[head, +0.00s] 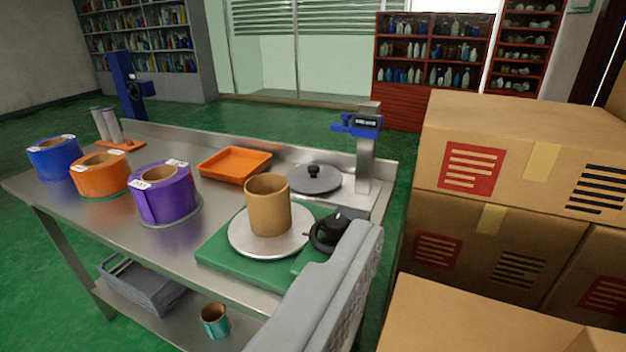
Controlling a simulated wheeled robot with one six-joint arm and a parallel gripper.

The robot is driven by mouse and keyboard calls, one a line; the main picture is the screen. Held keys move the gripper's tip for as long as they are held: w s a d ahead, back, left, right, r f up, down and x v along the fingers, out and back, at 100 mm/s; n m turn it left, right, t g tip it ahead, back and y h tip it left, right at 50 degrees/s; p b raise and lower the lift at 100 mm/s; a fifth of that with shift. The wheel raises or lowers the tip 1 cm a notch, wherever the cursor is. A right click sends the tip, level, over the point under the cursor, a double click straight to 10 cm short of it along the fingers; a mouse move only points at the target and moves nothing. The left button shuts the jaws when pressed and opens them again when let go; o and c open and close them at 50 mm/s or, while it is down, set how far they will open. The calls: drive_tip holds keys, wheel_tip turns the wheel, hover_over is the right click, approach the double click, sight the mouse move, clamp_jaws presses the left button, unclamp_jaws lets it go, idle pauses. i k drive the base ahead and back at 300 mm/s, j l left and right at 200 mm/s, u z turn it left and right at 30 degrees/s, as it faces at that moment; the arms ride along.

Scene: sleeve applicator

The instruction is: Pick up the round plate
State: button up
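A grey round plate with a black knob (327,184) lies flat on the steel table, right of the orange tray and beside the upright post. A second, silver round disc (241,238) sits on a green base, with a brown cardboard tube (268,208) standing on it. A grey ridged part, which looks like part of my gripper (330,290), reaches in from the bottom edge, in front of the green base's right side. Both round pieces are beyond it. Its fingertips cannot be made out, and nothing is seen held.
Blue, orange and purple rolls (165,196) stand at the table's left. An orange tray (234,163) lies at the back. A post with a small display (366,150) rises behind the plate. Stacked cardboard boxes (510,150) block the right side. The steel table (215,212) is bare between rolls and green base.

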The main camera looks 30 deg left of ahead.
sight(310, 179)
drive_tip(key=k+j, duration=0.1)
drive_tip(key=j, duration=0.3)
drive_tip(key=k+j, duration=0.1)
drive_tip(key=j, duration=0.35)
drive_tip(key=i+j, duration=0.15)
drive_tip(key=j, duration=0.2)
drive_tip(key=i+j+z, duration=0.15)
drive_tip(key=j, duration=0.25)
drive_tip(key=i+j, duration=0.1)
drive_tip(key=j, duration=0.25)
drive_tip(key=i+j+z, duration=0.1)
drive_tip(key=i+j, duration=0.3)
drive_tip(key=i, duration=0.1)
